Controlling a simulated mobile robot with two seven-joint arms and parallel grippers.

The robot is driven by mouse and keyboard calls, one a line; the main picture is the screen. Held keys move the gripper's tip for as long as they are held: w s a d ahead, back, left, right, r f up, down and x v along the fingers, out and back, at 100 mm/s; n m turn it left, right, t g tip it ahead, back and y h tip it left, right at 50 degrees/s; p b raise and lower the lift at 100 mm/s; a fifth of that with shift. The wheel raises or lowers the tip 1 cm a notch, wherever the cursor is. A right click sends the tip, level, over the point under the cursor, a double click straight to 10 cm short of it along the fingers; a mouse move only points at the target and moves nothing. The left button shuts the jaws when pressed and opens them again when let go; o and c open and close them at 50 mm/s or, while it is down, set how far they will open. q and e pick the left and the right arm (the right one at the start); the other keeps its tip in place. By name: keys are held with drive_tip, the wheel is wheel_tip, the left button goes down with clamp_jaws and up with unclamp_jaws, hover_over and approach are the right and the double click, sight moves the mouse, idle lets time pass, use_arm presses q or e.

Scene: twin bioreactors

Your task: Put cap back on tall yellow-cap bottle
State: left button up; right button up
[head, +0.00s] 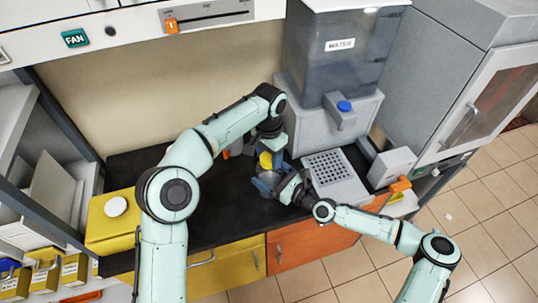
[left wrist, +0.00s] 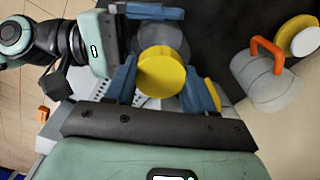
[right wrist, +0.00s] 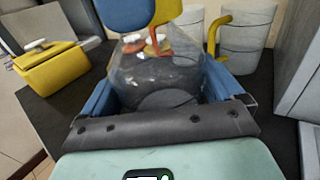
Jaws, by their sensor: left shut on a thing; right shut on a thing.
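The yellow cap (left wrist: 161,72) is between the blue fingers of my left gripper (left wrist: 160,88), which is shut on it. The cap also shows in the head view (head: 266,160). My right gripper (right wrist: 160,100) is shut around the clear, greyish bottle (right wrist: 158,82), which looks upright. In the right wrist view the yellow cap (right wrist: 169,10) is above the bottle, beside a blue finger of my left gripper. I cannot tell whether the cap touches the bottle's mouth. In the left wrist view the cap hides part of the bottle (left wrist: 176,45).
A yellow container (head: 112,222) with a white lid stands at the counter's left. A jug (left wrist: 262,85) with an orange handle is near the back wall. A perforated tray (head: 335,178) sits below the water dispenser (head: 335,60). The black counter (head: 215,232) is clear in front.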

use_arm(q)
drive_tip(key=m, duration=1.5)
drive_tip(key=shift+m, duration=0.4)
drive_tip(key=m, duration=0.5)
drive_tip(key=shift+m, duration=0.3)
drive_tip(key=o, duration=1.2)
drive_tip(key=shift+o, duration=0.2)
wheel_tip(320, 180, up, 12)
